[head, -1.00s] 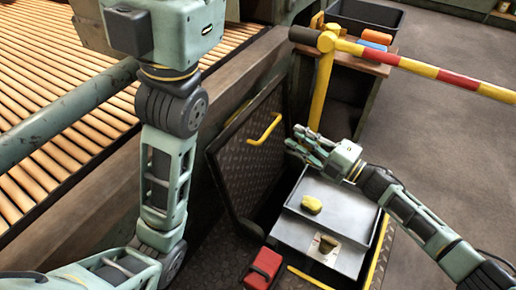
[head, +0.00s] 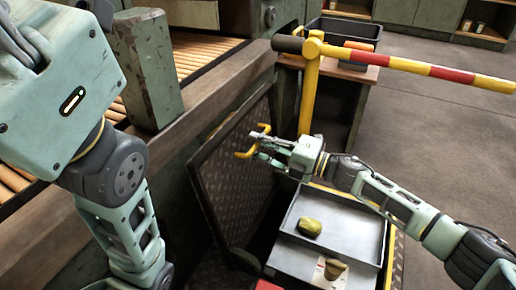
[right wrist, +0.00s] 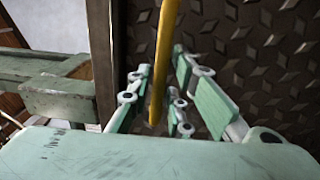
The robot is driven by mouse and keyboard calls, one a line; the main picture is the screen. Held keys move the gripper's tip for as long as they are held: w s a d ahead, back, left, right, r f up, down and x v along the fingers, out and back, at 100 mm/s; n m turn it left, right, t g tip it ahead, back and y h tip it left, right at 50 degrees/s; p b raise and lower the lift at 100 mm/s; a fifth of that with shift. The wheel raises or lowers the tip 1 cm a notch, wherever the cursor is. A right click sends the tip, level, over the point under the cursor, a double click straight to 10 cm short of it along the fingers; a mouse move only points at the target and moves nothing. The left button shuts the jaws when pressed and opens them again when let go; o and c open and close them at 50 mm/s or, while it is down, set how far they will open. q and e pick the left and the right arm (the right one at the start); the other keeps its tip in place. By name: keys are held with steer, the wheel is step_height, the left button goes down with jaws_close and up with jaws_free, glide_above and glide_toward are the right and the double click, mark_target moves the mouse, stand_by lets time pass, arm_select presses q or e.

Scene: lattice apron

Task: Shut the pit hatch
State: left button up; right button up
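The pit hatch (head: 225,200) is a dark diamond-plate lid with a yellow handle (head: 243,155). It stands open, tilted up on the left side of the pit. My right gripper (head: 262,143) is at the handle in the head view. In the right wrist view the yellow handle (right wrist: 163,60) runs between the open fingers (right wrist: 160,98), with gaps visible on both sides. The hatch plate (right wrist: 255,50) fills the background there. My left gripper is out of view; only the left arm's links show at the left.
A yellow post (head: 310,95) carries a red-and-yellow barrier arm (head: 425,70) behind the pit. A roller conveyor (head: 190,55) is at upper left. Floor at right is clear.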

steer(key=shift+a, duration=0.2)
steer(key=shift+c, duration=0.4)
jaws_close()
